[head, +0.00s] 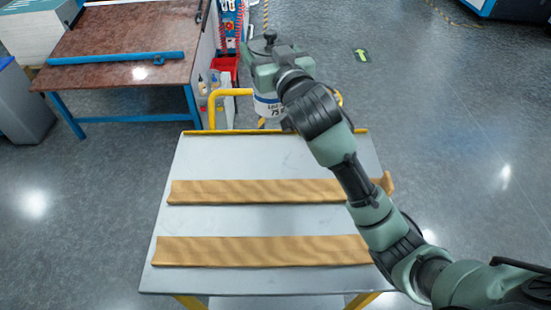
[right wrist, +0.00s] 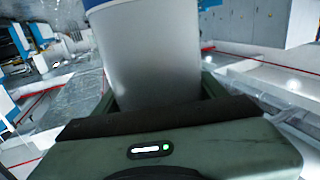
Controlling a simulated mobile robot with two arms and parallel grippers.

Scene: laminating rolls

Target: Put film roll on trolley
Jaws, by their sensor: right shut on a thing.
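My right gripper (head: 268,78) is shut on the film roll (head: 268,106), a white cylinder with dark print and a blue band. In the head view the roll shows below the gripper, partly hidden by it, by the far yellow rail of the trolley (head: 280,220). The trolley has a flat grey top with two tan padded strips across it. In the right wrist view the roll (right wrist: 155,55) stands between the fingers as a pale cylinder. How high the roll is above the floor or trolley is unclear. My left gripper is not in view.
The trolley top is empty between the far tan strip (head: 260,191) and the near tan strip (head: 258,251). My right arm crosses above its right side. A brown table (head: 110,40) with a blue bar (head: 115,58) stands at the upper left. Open grey floor lies to the right.

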